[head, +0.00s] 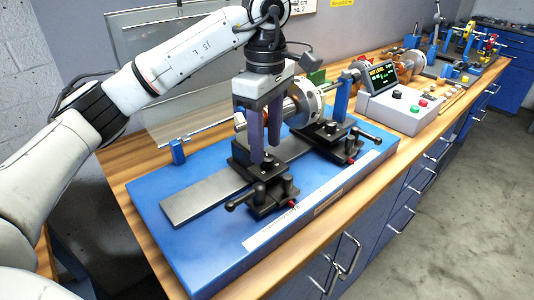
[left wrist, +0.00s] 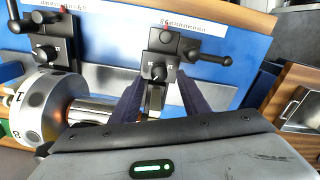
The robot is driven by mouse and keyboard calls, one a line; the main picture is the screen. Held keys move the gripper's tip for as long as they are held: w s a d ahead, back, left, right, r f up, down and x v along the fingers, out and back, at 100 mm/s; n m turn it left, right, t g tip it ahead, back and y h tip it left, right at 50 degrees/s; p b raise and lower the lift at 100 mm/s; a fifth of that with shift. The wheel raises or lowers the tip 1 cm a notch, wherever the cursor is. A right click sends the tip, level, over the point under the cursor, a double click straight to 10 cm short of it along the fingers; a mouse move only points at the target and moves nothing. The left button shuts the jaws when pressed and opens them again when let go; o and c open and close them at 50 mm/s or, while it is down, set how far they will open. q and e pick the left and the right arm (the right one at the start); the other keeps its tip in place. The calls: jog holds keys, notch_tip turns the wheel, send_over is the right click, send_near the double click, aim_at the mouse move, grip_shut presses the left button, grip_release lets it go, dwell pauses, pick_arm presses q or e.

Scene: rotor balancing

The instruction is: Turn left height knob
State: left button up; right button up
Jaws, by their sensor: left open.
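The left height knob is a small dark knob (left wrist: 158,72) on the left black support block. In the left wrist view it lies between and just beyond the two fingertips; I cannot tell whether they touch it. In the head view, the left support block (head: 240,152) is partly behind the fingers. My left gripper (head: 265,155) points down over this block, with its two purple-grey fingers apart and nothing clearly held. Its fingers also show in the left wrist view (left wrist: 158,88). My right gripper is not in view.
The metal rotor (head: 303,98) is close beside the fingers. A clamp lever (head: 240,202) sticks out in front of the left block. The right support block (head: 328,130) stands farther along the blue base (head: 190,245). A control box (head: 400,108) is at the right.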

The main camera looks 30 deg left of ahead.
aim_at(267, 162)
pick_arm(q)
notch_tip(267, 162, down, 2)
jog(key=shift+f, duration=0.45)
jog(key=c, duration=1.1)
jog(key=shift+o, duration=0.2)
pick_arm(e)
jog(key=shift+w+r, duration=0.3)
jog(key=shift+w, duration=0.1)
pick_arm(q)
jog(key=shift+m, duration=0.3)
jog(key=shift+w+m, duration=0.1)
jog(key=shift+m, duration=3.2)
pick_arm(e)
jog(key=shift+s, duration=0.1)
